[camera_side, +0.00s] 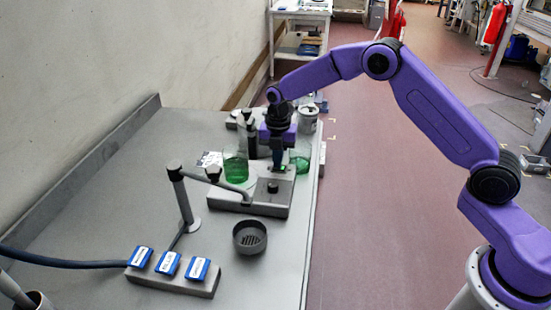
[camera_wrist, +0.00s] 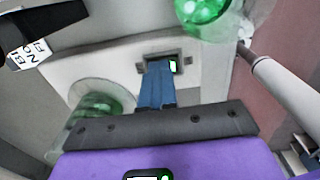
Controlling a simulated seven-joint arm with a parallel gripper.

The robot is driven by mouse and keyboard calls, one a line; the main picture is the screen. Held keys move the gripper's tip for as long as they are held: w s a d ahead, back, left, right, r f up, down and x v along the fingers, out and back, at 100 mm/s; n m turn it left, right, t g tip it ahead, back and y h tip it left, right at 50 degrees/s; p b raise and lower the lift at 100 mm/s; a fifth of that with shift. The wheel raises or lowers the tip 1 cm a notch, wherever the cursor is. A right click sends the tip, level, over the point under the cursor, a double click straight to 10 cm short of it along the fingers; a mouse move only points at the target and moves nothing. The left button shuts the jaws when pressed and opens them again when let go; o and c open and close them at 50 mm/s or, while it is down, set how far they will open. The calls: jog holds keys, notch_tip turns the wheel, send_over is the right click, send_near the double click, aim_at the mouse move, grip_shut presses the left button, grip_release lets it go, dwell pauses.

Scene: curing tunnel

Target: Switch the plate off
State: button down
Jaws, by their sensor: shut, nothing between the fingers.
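The plate is a light grey box (camera_side: 250,207) with a dark knob (camera_side: 273,187) on its top. A small rocker switch with a lit green part sits in a recessed dark frame; it shows in the wrist view (camera_wrist: 173,66). My gripper (camera_side: 277,167) points down over the plate with its blue fingers shut and empty. In the wrist view the fingertips (camera_wrist: 157,66) are at the switch frame and cover its left part. Whether they touch the switch I cannot tell. A glass beaker of green liquid (camera_side: 236,168) stands by the plate's left side.
A second green beaker (camera_side: 301,160) is close right of my gripper. A post with a side arm (camera_side: 184,200) stands left of the plate. A dark round dish (camera_side: 250,238) and a block with blue labelled parts (camera_side: 172,278) are in front. A grey mug (camera_side: 308,120) stands behind.

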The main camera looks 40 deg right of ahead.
jog(key=shift+r, duration=7.05)
jog(key=s+a+r+m, duration=0.2)
jog(key=s+a+m, duration=0.2)
jog(key=s, duration=0.7)
jog(key=s+d+f+m, duration=0.1)
jog(key=s+d+m, duration=0.2)
jog(key=s, duration=0.7)
jog(key=s+d+f+m, duration=0.1)
jog(key=s+d+m, duration=0.2)
jog(key=s, duration=0.7)
jog(key=s+d+f+m, duration=0.1)
jog(key=s+d+m, duration=0.2)
jog(key=s, duration=0.8)
jog(key=shift+d+f+m, duration=0.15)
jog(key=shift+f+m, duration=0.05)
jog(key=shift+m, duration=0.5)
